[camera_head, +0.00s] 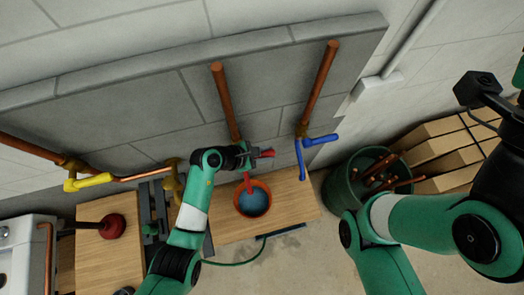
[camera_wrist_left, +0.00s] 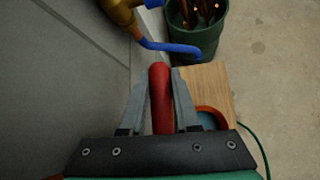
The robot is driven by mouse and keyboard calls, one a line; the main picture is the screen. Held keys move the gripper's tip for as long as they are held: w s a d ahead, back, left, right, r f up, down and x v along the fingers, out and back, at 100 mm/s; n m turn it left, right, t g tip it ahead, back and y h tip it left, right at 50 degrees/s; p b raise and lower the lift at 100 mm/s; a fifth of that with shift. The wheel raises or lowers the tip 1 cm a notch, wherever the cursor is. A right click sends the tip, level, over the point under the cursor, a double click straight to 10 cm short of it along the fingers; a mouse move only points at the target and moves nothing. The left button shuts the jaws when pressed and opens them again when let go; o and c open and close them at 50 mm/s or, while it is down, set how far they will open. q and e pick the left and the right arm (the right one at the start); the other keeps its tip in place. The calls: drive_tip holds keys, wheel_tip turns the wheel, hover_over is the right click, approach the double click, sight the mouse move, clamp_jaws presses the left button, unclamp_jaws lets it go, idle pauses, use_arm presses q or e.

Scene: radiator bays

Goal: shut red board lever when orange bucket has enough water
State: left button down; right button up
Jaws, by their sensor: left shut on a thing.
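The red board lever (camera_head: 267,153) sits on the middle copper pipe, its end sticking out to the right of my left gripper (camera_head: 250,158). In the left wrist view the lever (camera_wrist_left: 160,92) lies between the two fingers of my left gripper (camera_wrist_left: 160,100), which are shut on it. A red spout (camera_head: 248,184) points down over the orange bucket (camera_head: 267,208). Blue water (camera_head: 253,202) shows inside the bucket, below its rim; I cannot tell whether it is flowing. In the left wrist view the bucket (camera_wrist_left: 212,110) is partly hidden behind the gripper. My right gripper is out of view.
The bucket stands on a wooden bench (camera_head: 295,209). A blue lever (camera_head: 321,140) is on the right pipe, a yellow one (camera_head: 88,181) at left. A green bin (camera_head: 343,194) with pipe pieces stands at right. A plunger (camera_head: 112,227) is on the left bench. The floor in front is mostly clear.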

use_arm(q)
drive_tip(key=shift+f, duration=0.1)
drive_tip(key=c, duration=0.7)
unclamp_jaws()
drive_tip(key=shift+o, duration=0.2)
drive_tip(key=shift+a+r, duration=0.15)
drive_tip(key=shift+r, duration=0.1)
drive_tip(key=p+v, duration=0.1)
drive_tip(key=v, duration=1)
drive_tip(key=shift+s, duration=0.1)
